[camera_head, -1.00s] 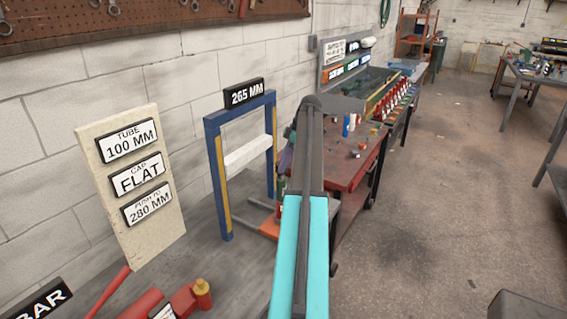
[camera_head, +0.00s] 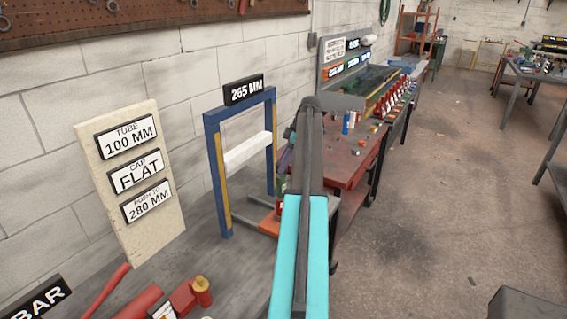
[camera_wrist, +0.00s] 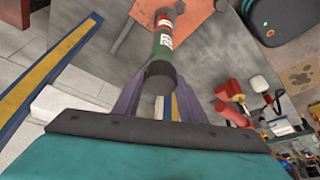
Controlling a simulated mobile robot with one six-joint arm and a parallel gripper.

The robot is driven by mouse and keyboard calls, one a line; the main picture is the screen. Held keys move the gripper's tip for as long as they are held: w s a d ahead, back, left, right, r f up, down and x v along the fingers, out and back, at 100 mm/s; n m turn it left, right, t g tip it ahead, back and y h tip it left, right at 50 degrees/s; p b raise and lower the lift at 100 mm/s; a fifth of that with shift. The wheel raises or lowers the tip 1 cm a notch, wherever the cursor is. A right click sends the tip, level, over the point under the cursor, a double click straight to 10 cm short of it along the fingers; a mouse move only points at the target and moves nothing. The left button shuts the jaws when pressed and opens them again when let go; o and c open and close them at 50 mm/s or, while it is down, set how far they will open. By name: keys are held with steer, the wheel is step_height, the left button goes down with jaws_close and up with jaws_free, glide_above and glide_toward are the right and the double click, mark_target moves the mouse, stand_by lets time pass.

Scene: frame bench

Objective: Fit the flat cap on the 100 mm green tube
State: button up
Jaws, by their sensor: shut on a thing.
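The green tube (camera_wrist: 164,54) has a pale label with red marks and shows between my fingers in the wrist view. A dark round piece, which looks like the flat cap (camera_wrist: 159,78), is at the tube's near end. My gripper (camera_wrist: 159,84) has its purple fingertips shut on this dark piece. I cannot tell whether the piece touches the tube or is seated on it. In the head view, part of the green tube (camera_head: 282,185) shows left of my arm, above the orange base plate (camera_head: 268,228). My arm hides much of the tube and gripper there.
A blue frame (camera_head: 218,190) with a white crossbar (camera_head: 247,153) and a 265 MM sign (camera_head: 244,88) stands left of my arm. A board (camera_head: 158,225) reads tube 100 mm, cap flat, push to 280 mm. Red parts (camera_head: 140,303) lie at the lower left. A red workbench (camera_head: 350,165) stands behind.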

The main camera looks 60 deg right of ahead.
steer(key=shift+f+b, duration=0.45)
steer(key=shift+f, duration=0.6)
steer(key=o, duration=1.2)
steer(key=b+v, duration=0.3)
steer(key=v, duration=1)
steer(key=shift+s+r+b, duration=0.1)
steer(key=shift+r+b, duration=0.2)
steer(key=shift+r, duration=0.1)
steer(key=shift+s, duration=0.1)
